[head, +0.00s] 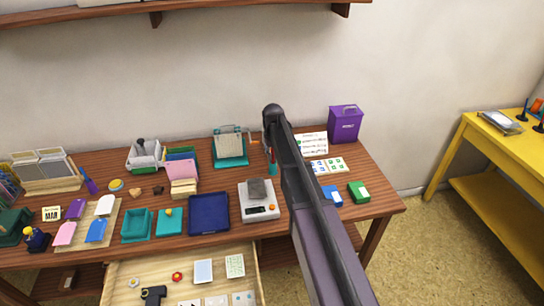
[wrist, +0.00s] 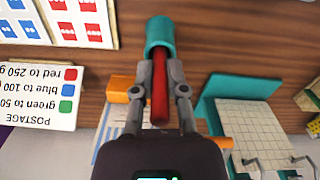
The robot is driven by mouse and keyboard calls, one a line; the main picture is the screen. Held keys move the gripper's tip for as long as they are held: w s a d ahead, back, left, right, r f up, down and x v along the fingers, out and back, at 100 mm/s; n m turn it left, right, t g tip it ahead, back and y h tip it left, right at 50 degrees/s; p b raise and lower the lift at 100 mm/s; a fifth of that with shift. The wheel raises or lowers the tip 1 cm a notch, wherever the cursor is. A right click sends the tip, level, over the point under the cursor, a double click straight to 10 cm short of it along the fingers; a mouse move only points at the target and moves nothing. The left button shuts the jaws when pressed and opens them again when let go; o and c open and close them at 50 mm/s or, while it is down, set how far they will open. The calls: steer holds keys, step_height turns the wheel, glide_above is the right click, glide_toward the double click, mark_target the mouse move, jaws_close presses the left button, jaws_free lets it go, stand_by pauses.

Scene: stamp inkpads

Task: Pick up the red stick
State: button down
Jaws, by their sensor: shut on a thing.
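The red stick (wrist: 160,95) is between the two fingers of my gripper (wrist: 160,70) in the wrist view, and the fingers are shut on it. One end of the stick points toward the camera. Its far end meets a teal cylindrical holder (wrist: 160,32), and I cannot tell how deep it sits there. In the head view the teal holder (head: 273,169) shows just left of my arm, with a little red above it. My arm hides most of the gripper in that view.
A teal stand (head: 230,161) with a pale gridded panel is close by; it also shows in the wrist view (wrist: 228,88). An orange block (wrist: 121,90) and a postage sign (wrist: 38,95) are near. A scale (head: 258,212) and purple box (head: 345,124) flank my arm.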

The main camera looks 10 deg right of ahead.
steer(key=shift+r+p, duration=4.6)
steer(key=shift+r, duration=0.15)
steer(key=c, duration=1.2)
jaws_free()
steer(key=shift+c, duration=0.2)
jaws_close()
steer(key=shift+a, duration=0.1)
